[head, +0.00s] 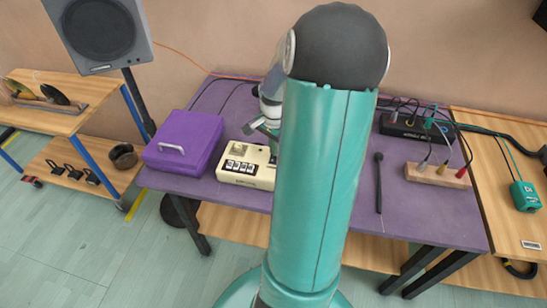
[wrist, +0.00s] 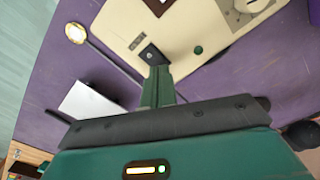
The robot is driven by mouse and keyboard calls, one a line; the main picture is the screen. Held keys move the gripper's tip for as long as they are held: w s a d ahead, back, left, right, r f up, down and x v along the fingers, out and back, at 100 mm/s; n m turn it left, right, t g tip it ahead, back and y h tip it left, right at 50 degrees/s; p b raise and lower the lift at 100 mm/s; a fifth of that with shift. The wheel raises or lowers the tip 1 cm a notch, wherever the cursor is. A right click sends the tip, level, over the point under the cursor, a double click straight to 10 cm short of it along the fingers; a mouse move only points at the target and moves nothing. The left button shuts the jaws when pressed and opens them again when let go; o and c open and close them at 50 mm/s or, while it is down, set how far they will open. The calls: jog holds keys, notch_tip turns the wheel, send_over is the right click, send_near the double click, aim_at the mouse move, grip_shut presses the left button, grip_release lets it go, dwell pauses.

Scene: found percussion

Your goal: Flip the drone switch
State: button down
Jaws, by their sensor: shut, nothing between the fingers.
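The cream control box (head: 236,176) sits on the purple table, with a row of dark-and-white keys on its front part. In the wrist view the box (wrist: 120,20) fills the top. A small dark switch plate (wrist: 152,55) with a pale spot is at the box's edge beside a small label; it looks like the drone switch, but its position cannot be read. A green round button or lamp (wrist: 198,50) is to its right. My gripper (wrist: 159,72) is shut and empty, its tips right at the switch plate; contact cannot be told. In the head view my arm hides the box's right side.
On the purple table (head: 440,215), a purple case (head: 183,143) stands left of the box. A dark mallet (head: 379,185) and a wooden block with plugged cables (head: 437,175) lie right. A black cable box (head: 410,127) stands behind. A speaker (head: 98,32) stands at left.

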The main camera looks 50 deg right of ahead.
jog(key=shift+f, duration=0.6)
dwell(0.3)
jog(key=shift+r, duration=3.55)
